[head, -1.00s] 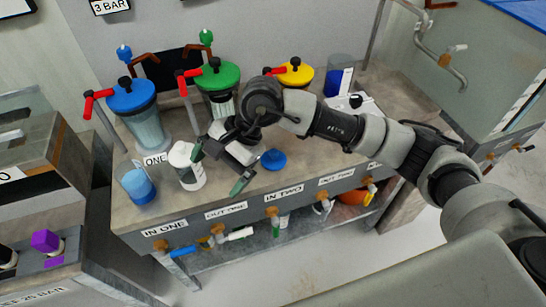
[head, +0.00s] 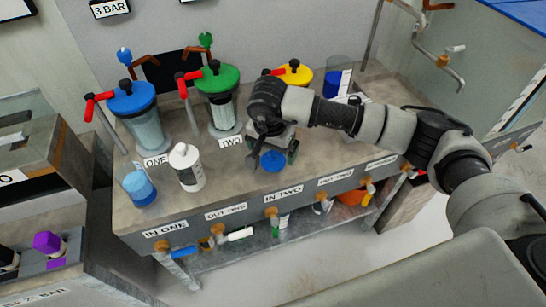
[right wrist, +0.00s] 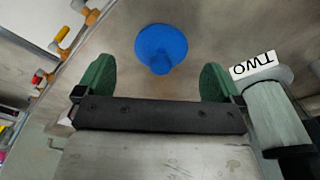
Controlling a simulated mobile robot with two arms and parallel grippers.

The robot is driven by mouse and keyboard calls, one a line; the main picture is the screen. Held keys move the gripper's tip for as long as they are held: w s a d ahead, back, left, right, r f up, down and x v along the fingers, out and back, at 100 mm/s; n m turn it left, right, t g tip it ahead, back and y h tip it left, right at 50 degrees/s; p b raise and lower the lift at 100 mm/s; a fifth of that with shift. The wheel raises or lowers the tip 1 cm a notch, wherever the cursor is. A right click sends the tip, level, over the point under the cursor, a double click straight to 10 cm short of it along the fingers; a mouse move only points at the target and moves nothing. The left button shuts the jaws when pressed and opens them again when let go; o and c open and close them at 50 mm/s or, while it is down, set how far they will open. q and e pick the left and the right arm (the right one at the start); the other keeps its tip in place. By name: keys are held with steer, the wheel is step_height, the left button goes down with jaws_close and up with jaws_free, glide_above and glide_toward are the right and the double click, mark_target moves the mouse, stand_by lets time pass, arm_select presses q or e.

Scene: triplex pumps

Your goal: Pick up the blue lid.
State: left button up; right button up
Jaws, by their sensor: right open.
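The small blue lid (head: 272,161) lies on the grey bench top, just behind the IN TWO label. In the right wrist view the blue lid (right wrist: 162,47) shows as a round disc with a knob, ahead of the fingertips and centred between them. My right gripper (head: 274,155) is above and close to the lid in the head view. Its two green fingers (right wrist: 157,80) are spread wide with nothing between them. I cannot tell the exact height of the fingers over the bench. My left gripper is not in view.
Behind are the blue-capped (head: 140,112), green-capped (head: 218,92) and yellow-capped (head: 294,73) pump vessels. Labelled valves line the bench front. Bench top between the bottle and the lid is clear.

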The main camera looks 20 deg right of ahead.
mark_target(273, 153)
steer(key=shift+w+d+f, duration=0.1)
steer(key=shift+w+f, duration=0.05)
steer(key=shift+f, duration=0.6)
steer(key=shift+w+d+f, duration=0.1)
steer(key=shift+f, duration=0.65)
steer(key=shift+c, duration=0.5)
steer(key=c, duration=0.9)
steer(key=shift+r, duration=0.1)
